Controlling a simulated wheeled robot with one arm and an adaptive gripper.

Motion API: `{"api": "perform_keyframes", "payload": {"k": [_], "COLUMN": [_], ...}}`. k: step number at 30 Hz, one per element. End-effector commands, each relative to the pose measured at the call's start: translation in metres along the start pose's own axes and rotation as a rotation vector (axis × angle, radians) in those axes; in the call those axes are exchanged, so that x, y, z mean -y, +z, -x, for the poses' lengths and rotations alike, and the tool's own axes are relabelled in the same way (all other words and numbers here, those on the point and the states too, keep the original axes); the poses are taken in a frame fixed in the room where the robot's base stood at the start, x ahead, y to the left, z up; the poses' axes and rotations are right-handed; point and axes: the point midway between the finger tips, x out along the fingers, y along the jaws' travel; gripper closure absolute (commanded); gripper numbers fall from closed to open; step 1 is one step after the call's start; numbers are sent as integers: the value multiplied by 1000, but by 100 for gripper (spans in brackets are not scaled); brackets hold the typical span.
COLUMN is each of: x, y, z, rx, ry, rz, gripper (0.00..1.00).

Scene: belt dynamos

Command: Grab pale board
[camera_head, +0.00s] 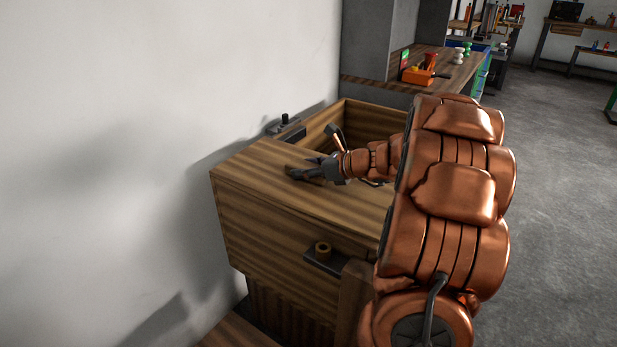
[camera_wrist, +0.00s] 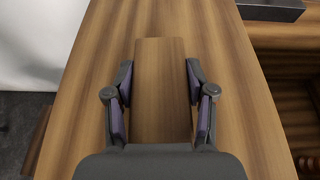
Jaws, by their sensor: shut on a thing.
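The board (camera_wrist: 162,90) is a flat, plain brown rectangle in the middle of the wrist view, close in tone to the wooden top (camera_wrist: 226,110) under it. My gripper (camera_wrist: 160,80) has one finger along each long side of the board and is shut on it. The far end of the board sticks out past the fingertips. I cannot tell whether the board touches the top or is raised. In the head view my gripper (camera_head: 312,172) is low over the wooden top (camera_head: 262,185), and the board cannot be made out there.
A wall (camera_head: 150,120) runs close on the left. A dark device (camera_head: 287,125) stands behind the top, beside an open wooden bin (camera_head: 365,118). A dark bracket with a brass ring (camera_head: 322,250) juts from the front. Open floor (camera_head: 560,200) lies right.

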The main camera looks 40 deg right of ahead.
Motion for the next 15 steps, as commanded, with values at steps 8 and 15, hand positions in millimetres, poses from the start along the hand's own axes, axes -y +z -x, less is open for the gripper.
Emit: {"api": "perform_keyframes", "payload": {"k": [8, 15], "x": [0, 0], "y": [-2, -2], "z": [-1, -1], "rx": [-3, -3], "ry": [2, 1], "rz": [-2, -2], "gripper": [100, 100]}}
